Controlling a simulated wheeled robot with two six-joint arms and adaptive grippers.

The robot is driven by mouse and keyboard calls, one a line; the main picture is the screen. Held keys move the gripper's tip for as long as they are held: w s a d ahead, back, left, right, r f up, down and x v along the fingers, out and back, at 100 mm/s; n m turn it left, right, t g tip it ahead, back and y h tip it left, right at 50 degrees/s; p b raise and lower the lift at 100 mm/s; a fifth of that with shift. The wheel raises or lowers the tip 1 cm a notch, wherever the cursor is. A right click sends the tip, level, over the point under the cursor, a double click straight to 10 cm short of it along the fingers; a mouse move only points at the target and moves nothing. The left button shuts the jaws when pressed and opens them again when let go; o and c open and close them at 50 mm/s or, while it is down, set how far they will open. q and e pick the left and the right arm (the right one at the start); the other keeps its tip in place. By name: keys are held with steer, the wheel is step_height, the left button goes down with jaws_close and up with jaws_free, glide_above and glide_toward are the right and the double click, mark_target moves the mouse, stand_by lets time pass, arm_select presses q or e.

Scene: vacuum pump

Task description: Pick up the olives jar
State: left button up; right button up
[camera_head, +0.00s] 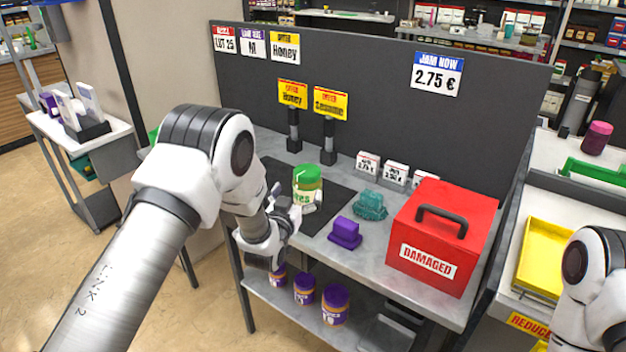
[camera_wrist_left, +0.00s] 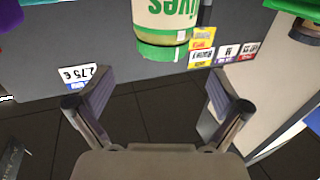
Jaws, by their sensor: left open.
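The olives jar (camera_head: 307,180), with a green lid and a pale label, stands upright on the dark mat (camera_head: 338,197) on the grey table. Its lower part is partly hidden by my left gripper (camera_head: 294,204) in the head view. My left gripper is open and empty, just in front of the jar at about its lower height. In the left wrist view, the jar (camera_wrist_left: 166,18) shows upside down at the top, past the spread fingers (camera_wrist_left: 155,97) and roughly in line with their gap. My right gripper is outside both views.
A purple item (camera_head: 345,232), a teal item (camera_head: 371,205) and a red DAMAGED box (camera_head: 445,235) stand right of the jar. Two yellow sign posts (camera_head: 328,140) and a dark back panel (camera_head: 378,105) are behind. Purple jars (camera_head: 335,305) sit on the lower shelf.

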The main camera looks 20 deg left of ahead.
mark_target(303, 181)
arm_select(q)
steer(key=w+p, duration=0.2)
steer(key=w, duration=0.5)
steer(key=shift+w+a, duration=0.1)
steer(key=shift+w, duration=0.1)
steer(key=shift+w+f, duration=0.15)
steer(key=c, duration=1.7)
